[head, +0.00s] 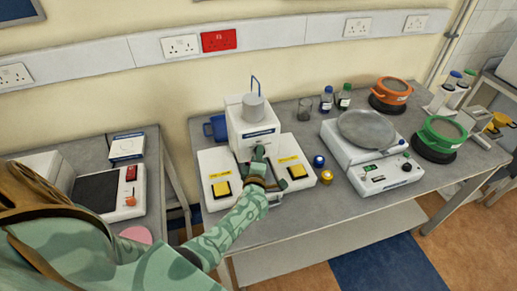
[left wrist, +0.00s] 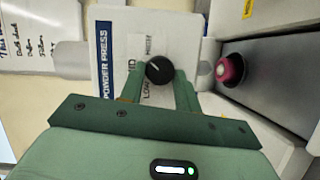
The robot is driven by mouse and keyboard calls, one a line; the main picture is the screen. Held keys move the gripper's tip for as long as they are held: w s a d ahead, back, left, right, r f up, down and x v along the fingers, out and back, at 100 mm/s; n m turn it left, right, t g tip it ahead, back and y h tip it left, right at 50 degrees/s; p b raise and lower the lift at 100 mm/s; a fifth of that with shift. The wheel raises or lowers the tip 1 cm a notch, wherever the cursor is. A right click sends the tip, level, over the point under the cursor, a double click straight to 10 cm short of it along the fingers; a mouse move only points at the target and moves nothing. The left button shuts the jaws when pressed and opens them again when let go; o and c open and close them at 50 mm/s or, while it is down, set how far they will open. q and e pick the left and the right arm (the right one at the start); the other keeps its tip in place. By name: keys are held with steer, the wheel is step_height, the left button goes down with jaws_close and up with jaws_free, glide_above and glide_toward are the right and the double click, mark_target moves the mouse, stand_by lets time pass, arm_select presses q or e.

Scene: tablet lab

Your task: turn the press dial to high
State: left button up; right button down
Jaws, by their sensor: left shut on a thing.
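The powder press (head: 250,112) is a white machine with a blue label, standing on the grey bench. It also fills the middle of the left wrist view (left wrist: 118,28). Its round black dial (left wrist: 159,70) has a thin pale pointer line; I cannot tell surely which setting it points at. Printed setting words beside the dial are partly hidden. My left gripper (head: 259,152) reaches the press front. In the left wrist view its green fingers (left wrist: 160,86) are shut on the dial, one on each side. The dial is hidden in the head view. My right gripper is out of view.
A pink-red knob (left wrist: 230,70) sits close beside the dial. White units with yellow pads (head: 221,189) flank the press. A blue mug (head: 216,128) is behind left.

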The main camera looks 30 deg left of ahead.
arm_select(q)
steer(key=shift+w+d+r+m+g+p, duration=0.15)
steer(key=shift+m+g+p, duration=0.35)
steer(key=shift+m+p, duration=0.5)
steer(key=shift+s+a+r+m+g+p, duration=0.15)
steer(key=shift+m+g+p, duration=0.35)
steer(key=shift+m+p, duration=0.45)
steer(key=shift+w, duration=0.1)
steer(key=o, duration=0.9)
steer(key=shift+c, duration=0.2)
steer(key=shift+o, duration=0.5)
steer(key=shift+f, duration=0.15)
steer(key=shift+d, duration=0.1)
